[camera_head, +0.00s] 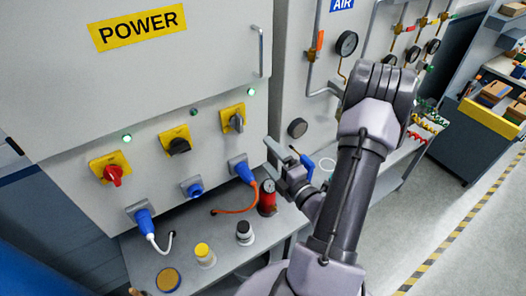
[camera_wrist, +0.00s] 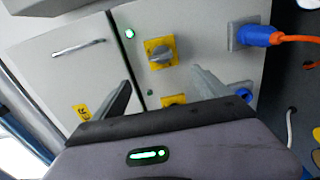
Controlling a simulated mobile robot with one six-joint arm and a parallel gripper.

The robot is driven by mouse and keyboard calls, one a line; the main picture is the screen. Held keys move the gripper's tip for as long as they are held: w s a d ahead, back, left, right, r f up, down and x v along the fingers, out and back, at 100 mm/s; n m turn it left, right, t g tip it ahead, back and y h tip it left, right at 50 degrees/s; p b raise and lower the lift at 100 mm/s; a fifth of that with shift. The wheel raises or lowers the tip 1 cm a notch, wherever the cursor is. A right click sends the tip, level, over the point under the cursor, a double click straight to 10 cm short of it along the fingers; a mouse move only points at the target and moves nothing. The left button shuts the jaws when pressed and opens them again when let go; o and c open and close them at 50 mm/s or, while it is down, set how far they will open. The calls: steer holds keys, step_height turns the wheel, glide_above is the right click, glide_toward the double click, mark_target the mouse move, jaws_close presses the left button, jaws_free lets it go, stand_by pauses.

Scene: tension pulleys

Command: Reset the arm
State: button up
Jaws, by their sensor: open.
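My arm rises on the right in the head view, bends at its upper joint and comes back down to the wrist. My gripper (camera_head: 283,156) is in front of the right edge of the power cabinet (camera_head: 215,60), to the right of the blue plug with the orange cable (camera_head: 241,170). In the wrist view my gripper (camera_wrist: 163,92) has its two fingers wide apart with nothing between them. Beyond the fingers is the cabinet front, with a grey rotary switch on a yellow plate (camera_wrist: 161,53). The gripper appears clear of the switch.
A grey shelf below the cabinet holds a red gauge cylinder (camera_head: 267,197), a black-topped cylinder (camera_head: 245,233) and a yellow-topped cylinder (camera_head: 204,255). An air panel with a gauge (camera_head: 346,43) stands behind my arm. The floor at right is clear.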

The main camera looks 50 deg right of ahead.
steer(key=w+a+n+y+b, duration=0.55)
steer(key=a+n+y, duration=0.35)
steer(key=a, duration=0.2)
steer(key=s+a+f+n+g+y+b, duration=0.2)
steer(key=a+n+g+y+b, duration=0.2)
steer(key=a+n, duration=0.45)
steer(key=s+a+f+n+g+y+b, duration=0.1)
steer(key=a+n+g+y+b, duration=0.35)
steer(key=a+n, duration=0.35)
steer(key=s+a+f+n+g+h+b, duration=0.4)
steer(key=s+a+f+n+g+b, duration=0.3)
steer(key=s+a+f+n+b, duration=0.5)
steer(key=d+f+n+t+h+b, duration=0.1)
steer(key=d+n+t+h+b, duration=0.3)
steer(key=n, duration=1.1)
steer(key=d+h+b, duration=0.1)
steer(key=d+h, duration=0.2)
steer(key=shift+w+d+f+b, duration=0.15)
steer(key=shift+w+d+b, duration=0.2)
steer(key=shift+d+b, duration=0.05)
